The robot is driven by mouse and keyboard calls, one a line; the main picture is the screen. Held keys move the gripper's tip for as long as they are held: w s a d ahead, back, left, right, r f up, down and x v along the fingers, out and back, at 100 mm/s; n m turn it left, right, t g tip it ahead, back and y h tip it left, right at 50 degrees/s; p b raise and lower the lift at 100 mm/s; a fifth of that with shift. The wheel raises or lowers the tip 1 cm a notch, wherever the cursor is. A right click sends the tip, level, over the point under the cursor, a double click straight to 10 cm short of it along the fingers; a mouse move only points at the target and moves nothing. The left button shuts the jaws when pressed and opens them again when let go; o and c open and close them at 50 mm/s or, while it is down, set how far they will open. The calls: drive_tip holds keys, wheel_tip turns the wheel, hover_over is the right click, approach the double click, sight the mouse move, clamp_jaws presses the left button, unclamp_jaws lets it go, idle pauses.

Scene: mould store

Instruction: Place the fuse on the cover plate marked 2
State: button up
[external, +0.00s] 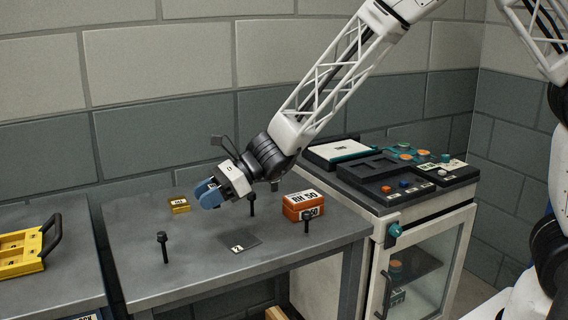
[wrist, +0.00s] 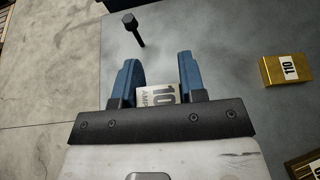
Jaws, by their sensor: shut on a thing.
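My gripper (external: 209,194) is above the grey table, with its blue fingers shut on the fuse. In the wrist view the fuse (wrist: 158,95) shows a pale face marked "10 AMP" between the two blue fingers; its lower part is hidden by the gripper body. In the external view I cannot make out the fuse behind the fingers. The cover plate marked 2 (external: 245,240) is a thin dark square lying on the table, to the right of and below my gripper in the picture. Its top looks bare. The plate is not visible in the wrist view.
Dark upright posts (external: 163,247) stand around the table, one also in the wrist view (wrist: 136,32). A gold block (wrist: 288,71) and an orange box marked RH 50 (external: 302,204) sit on it. A yellow case (external: 20,253) lies at left; a cabinet (external: 425,240) stands right.

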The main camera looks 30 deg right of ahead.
drive_tip(key=s+d+f, duration=0.3)
drive_tip(key=s+d, duration=1.2)
drive_tip(key=shift+s+d+g, duration=0.2)
drive_tip(key=shift+d+g, duration=0.1)
drive_tip(key=shift+g, duration=0.1)
drive_tip(key=shift+a, duration=0.1)
hover_over(234, 240)
drive_tip(key=shift+w+f, duration=0.1)
drive_tip(key=shift+f, duration=0.65)
drive_tip(key=shift+f, duration=0.1)
drive_tip(key=shift+f, duration=1.7)
drive_tip(key=shift+f, duration=0.1)
drive_tip(key=o, duration=0.9)
